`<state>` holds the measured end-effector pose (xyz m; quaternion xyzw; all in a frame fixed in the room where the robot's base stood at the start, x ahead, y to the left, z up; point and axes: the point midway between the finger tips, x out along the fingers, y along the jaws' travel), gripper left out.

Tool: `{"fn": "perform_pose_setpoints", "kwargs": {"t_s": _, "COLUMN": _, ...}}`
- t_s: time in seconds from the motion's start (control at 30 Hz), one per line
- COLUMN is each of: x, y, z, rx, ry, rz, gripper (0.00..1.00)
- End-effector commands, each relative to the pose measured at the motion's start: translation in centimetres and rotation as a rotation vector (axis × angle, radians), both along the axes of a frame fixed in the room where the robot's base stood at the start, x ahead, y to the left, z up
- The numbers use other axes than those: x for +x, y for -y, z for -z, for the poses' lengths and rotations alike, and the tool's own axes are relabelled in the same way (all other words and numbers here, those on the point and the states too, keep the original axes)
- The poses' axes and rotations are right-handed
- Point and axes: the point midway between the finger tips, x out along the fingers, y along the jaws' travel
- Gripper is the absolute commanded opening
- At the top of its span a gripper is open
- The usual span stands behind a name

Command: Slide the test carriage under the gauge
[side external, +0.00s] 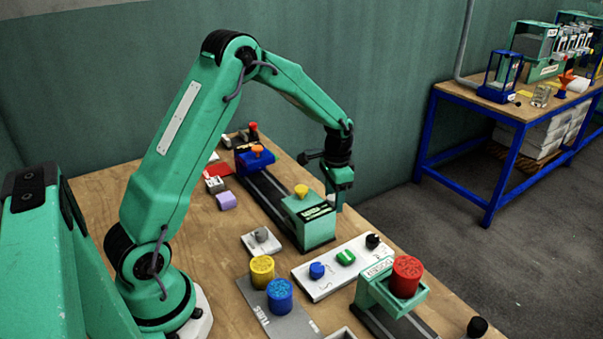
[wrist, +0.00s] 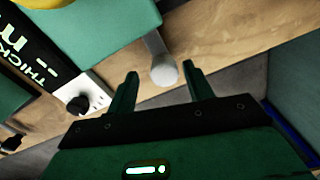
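The thickness gauge (side external: 308,222) is a green box with a dark display and a yellow knob on top, at the near end of a dark rail. Its display (wrist: 30,62) also shows in the wrist view. A blue carriage (side external: 254,162) with an orange piece on top sits at the rail's far end, apart from the gauge. My gripper (wrist: 161,74) is open, pointing down beside the gauge's right side. A grey lever with a rounded end (wrist: 165,72) sticks out from the green box and appears between my fingertips; contact cannot be told.
A white panel (side external: 325,283) with blue, green and black knobs lies in front of the gauge. A green press (side external: 378,290) with a red cylinder stands nearer. Yellow (side external: 262,271) and blue (side external: 280,296) cylinders stand on a grey mat. The table's right edge is close to my gripper.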

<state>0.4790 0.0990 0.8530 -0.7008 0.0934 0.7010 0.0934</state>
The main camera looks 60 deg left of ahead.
Motion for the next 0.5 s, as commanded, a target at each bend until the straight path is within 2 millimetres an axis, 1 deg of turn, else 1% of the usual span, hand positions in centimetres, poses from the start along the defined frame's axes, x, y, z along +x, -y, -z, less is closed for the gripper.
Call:
{"fn": "perform_pose_setpoints", "kwargs": {"t_s": 0.27, "x": 0.0, "y": -0.1, "z": -0.2, "rx": 0.0, "ry": 0.001, "rz": -0.002, "gripper": 0.52}}
{"fn": "perform_pose_setpoints", "kwargs": {"t_s": 0.37, "x": 0.1, "y": -0.2, "z": -0.6, "rx": 0.0, "ry": 0.002, "rz": -0.002, "gripper": 0.52}}
{"fn": "perform_pose_setpoints", "kwargs": {"t_s": 0.5, "x": 0.1, "y": -0.1, "z": -2.0, "rx": 0.001, "ry": 0.003, "rz": -0.002, "gripper": 0.52}}
